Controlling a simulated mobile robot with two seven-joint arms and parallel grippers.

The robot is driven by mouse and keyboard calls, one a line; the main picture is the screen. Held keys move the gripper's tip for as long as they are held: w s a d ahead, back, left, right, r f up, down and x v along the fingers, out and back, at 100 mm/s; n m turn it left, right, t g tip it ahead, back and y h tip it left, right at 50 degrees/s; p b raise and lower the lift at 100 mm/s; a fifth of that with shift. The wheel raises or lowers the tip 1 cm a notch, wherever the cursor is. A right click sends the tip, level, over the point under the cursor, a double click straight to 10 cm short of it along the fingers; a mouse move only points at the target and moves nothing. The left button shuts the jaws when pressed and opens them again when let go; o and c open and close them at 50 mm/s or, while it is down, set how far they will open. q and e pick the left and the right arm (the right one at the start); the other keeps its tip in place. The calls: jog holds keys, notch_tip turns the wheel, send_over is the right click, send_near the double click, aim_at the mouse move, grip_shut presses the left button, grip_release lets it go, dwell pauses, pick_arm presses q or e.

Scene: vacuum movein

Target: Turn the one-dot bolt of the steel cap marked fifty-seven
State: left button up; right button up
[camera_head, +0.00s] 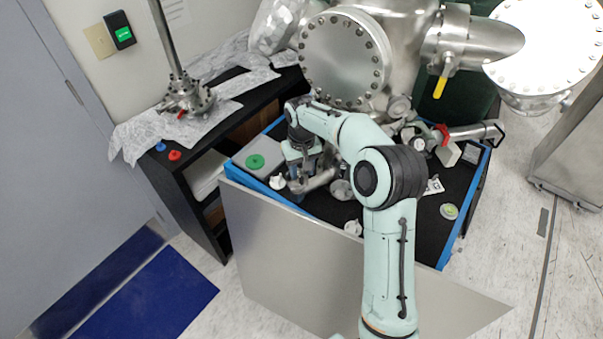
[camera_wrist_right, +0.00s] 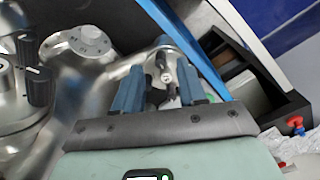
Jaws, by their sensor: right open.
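My right arm reaches over the blue-edged black bench in the head view. Its gripper (camera_head: 298,185) is low at the bench's left part, beside a shiny metal pipe piece (camera_head: 320,180). In the right wrist view, the two blue fingers of this gripper (camera_wrist_right: 157,88) stand apart. A small metal fitting with a round end (camera_wrist_right: 167,77) shows between and beyond the fingers; I cannot tell whether they touch it. A round steel part with a pale, dotted top (camera_wrist_right: 90,40) lies to the left. I cannot read the number fifty-seven or single out the one-dot bolt. My left gripper is not in view.
The bench (camera_head: 405,205) carries a grey box with a green disc (camera_head: 255,162), small white parts (camera_head: 353,228) and a red-marked fitting (camera_head: 443,135). A large steel chamber (camera_head: 345,60) stands behind. A grey panel (camera_head: 285,255) stands in front. A black shelf (camera_head: 160,170) is at left.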

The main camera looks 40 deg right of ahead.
aim_at(302, 177)
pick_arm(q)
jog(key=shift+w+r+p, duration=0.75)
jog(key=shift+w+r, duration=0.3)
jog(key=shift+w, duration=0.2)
pick_arm(e)
notch_tip(302, 177, up, 11)
jog(key=shift+f, duration=0.15)
